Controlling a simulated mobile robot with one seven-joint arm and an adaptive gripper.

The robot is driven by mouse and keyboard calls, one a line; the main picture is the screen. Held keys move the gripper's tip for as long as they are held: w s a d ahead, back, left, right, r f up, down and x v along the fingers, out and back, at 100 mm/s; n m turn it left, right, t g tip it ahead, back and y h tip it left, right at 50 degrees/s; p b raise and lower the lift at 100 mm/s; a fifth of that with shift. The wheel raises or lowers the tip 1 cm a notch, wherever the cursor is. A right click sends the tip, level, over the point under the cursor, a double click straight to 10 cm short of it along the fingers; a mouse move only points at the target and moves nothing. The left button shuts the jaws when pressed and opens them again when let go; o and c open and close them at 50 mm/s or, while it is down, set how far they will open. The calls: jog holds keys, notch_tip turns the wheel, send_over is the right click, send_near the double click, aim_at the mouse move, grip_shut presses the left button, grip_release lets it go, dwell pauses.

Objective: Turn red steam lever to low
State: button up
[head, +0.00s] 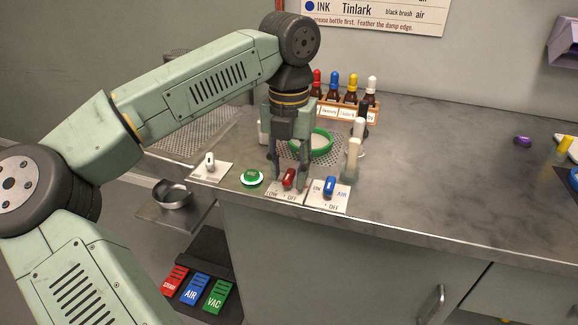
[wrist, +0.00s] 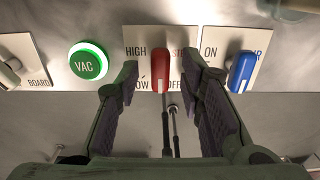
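The red steam lever (head: 289,178) stands on a white plate at the front edge of the counter. In the wrist view the red lever (wrist: 160,70) shows between HIGH and LOW labels on the left and an OFF label on the right; its handle hangs down the middle of the plate. My gripper (head: 290,182) is over the plate with its fingers open. In the wrist view my gripper (wrist: 167,95) has one finger on each side of the lever, with gaps on both sides. The fingers partly cover the LOW and OFF labels.
A blue AIR lever (wrist: 241,72) is close on the right. A green VAC button (wrist: 88,62) and a white BOARD switch (head: 209,162) are on the left. Bottles in a wooden rack (head: 348,110) and a green-rimmed bowl (head: 325,143) stand behind. The counter's right side is largely clear.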

jog(key=shift+c, duration=0.4)
grip_shut()
jog(key=shift+m, duration=0.3)
jog(key=m, duration=0.3)
jog(key=shift+m, duration=2.6)
jog(key=shift+o, duration=0.4)
grip_release()
